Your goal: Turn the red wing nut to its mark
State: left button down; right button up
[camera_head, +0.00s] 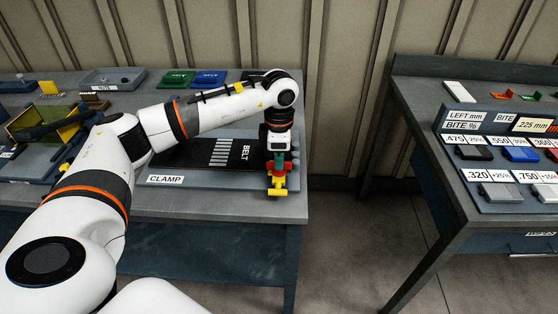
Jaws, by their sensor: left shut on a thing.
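My left arm reaches across the left bench, and my left gripper (277,170) points down at the bench's right front corner. It is shut on a small red part, the red wing nut (276,175), which is mostly hidden by the fingers. Small green and yellow parts show around the fingertips, with a yellow piece (278,190) just below. The mark for the nut cannot be made out. A dark belt plate (205,155) labelled BELT lies left of the gripper, behind a CLAMP label (166,180). My right gripper is not in view.
Green (175,78) and blue (209,78) trays and a grey tray (112,80) stand at the back of the left bench. A yellow-framed device (40,122) stands at left. A floor gap separates the right bench (425,120), which holds labelled blocks (520,154).

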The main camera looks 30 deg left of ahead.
pick_arm(q)
jog(key=shift+r, duration=0.1)
dwell(0.5)
jog(key=c, duration=1.5)
grip_release()
jog(key=shift+c, duration=0.2)
notch_tip(320, 180, up, 12)
jog(key=b, duration=0.1)
jog(key=shift+b, duration=0.3)
